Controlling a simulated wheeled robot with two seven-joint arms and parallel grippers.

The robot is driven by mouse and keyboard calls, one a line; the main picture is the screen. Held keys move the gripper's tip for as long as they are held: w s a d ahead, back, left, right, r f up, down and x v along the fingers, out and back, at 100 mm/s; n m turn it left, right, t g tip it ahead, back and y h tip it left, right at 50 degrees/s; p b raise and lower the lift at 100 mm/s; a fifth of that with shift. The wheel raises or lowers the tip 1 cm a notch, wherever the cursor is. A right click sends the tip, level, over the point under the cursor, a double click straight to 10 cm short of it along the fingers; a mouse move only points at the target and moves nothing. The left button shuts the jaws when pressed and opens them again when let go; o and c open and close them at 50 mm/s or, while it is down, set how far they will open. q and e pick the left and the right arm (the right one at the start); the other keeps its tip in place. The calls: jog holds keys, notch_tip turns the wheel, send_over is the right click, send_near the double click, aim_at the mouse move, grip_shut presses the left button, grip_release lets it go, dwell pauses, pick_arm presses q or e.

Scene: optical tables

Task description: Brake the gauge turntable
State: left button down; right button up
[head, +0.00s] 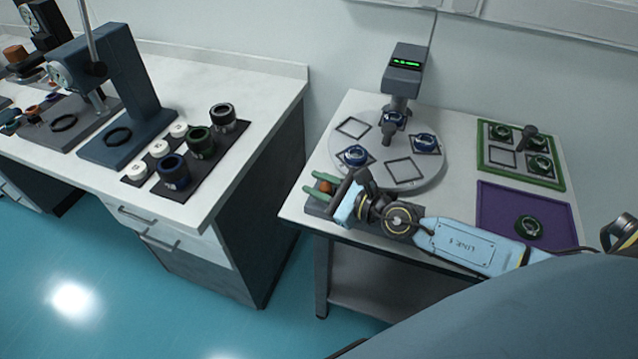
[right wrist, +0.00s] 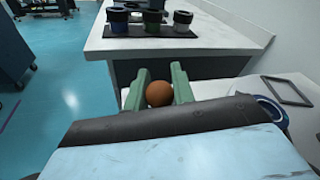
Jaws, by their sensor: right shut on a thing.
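The gauge turntable (head: 375,172) is a round pale disc on the right table, with square outlines and several blue rings (head: 425,142) on it. A gauge (head: 403,68) with a lit green display stands at its back. My right gripper (head: 322,187) is at the table's front left corner, beside the disc. Its green fingers are shut on an orange knob (head: 326,186), which also shows between the fingers in the right wrist view (right wrist: 159,93). The knob's stem and much of the dark base below are hidden by my gripper and arm. My left gripper is not in view.
A green-framed tray (head: 483,166) with several ringed squares and a purple mat (head: 498,205) with one green ring (head: 528,227) lie right of the disc. The left table (head: 262,85) bears a dark tray of cylinders and a blue stand (head: 140,80). A floor gap separates the tables.

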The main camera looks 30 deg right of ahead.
jog(key=o, duration=1)
jog(key=shift+b+v, duration=1.6)
jog(key=shift+v, duration=5.1)
jog(key=shift+s, duration=0.1)
